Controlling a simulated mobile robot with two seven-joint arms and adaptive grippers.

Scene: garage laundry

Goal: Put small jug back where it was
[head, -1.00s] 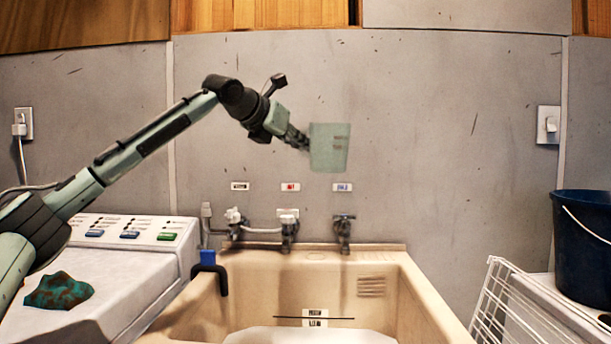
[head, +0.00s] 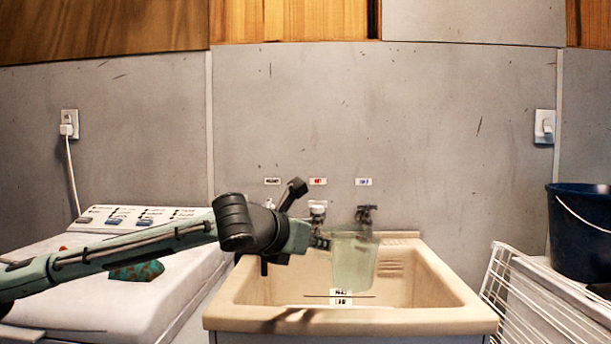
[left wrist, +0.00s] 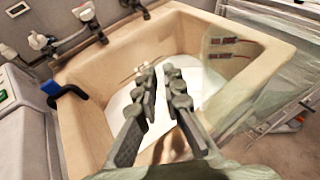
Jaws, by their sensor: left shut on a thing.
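The small jug (head: 354,262) is translucent pale green. It hangs upright over the laundry sink (head: 462,298), in front of the right tap. My left gripper (head: 322,240) reaches in from the left and is shut on the jug at its left side. In the left wrist view the fingers (left wrist: 163,88) stand over the basin, and the jug (left wrist: 240,75) shows at the right with red marks on its wall. The exact grip on the jug is hard to make out. My right gripper is not in view.
Taps (head: 366,214) with labels line the wall behind the sink. A washing machine (head: 60,290) with a green-and-rust cloth (head: 137,271) stands left. A dark blue bucket (head: 578,235) and white wire rack (head: 520,290) are at the right. The basin holds whitish water (left wrist: 205,82).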

